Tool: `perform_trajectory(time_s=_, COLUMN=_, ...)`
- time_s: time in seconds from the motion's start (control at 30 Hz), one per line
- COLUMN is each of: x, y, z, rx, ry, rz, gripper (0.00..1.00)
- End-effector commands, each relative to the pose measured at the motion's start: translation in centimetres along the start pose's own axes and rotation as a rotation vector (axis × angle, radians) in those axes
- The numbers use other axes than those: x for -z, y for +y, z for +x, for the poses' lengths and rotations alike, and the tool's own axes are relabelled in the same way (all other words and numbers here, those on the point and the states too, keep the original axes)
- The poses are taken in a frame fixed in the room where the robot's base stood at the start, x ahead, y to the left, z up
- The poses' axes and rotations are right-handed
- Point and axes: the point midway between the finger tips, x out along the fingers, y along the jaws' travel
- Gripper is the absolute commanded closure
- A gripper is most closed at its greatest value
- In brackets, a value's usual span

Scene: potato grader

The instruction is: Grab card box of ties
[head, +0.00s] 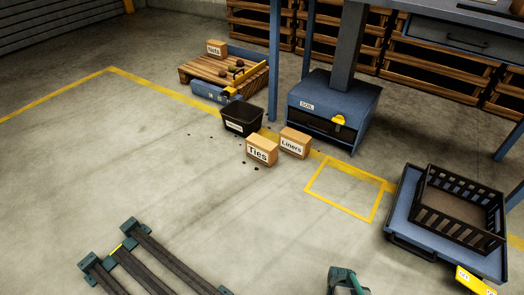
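The card box labelled "Ties" (262,144) stands upright on the concrete floor near the middle of the head view, with its label facing me. A similar card box labelled "Liners" (295,135) stands close to its right and slightly behind. A teal and dark part, likely of my arm, shows at the bottom edge, well below the boxes in the picture. My gripper's fingers cannot be made out in this view.
A black bin (240,128) stands just behind the Ties box, with small dark bits around it. A blue soil unit (333,122) is behind right. A blue cart (400,220) with a black crate (455,214) stands at right. Floor in front of the boxes is clear.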

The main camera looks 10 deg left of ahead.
Motion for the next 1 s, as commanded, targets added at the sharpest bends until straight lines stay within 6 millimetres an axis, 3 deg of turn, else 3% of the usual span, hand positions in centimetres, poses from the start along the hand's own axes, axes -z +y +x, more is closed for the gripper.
perform_trajectory(time_s=0.43, x=0.00, y=0.00, z=0.00, rx=0.000, ry=0.000, rz=0.000, gripper=0.67)
perform_trajectory(time_s=0.83, x=0.00, y=0.00, z=0.00, rx=0.000, ry=0.000, rz=0.000, gripper=0.02)
perform_trajectory(time_s=1.0, x=0.00, y=0.00, z=0.00, rx=0.000, ry=0.000, rz=0.000, gripper=0.00)
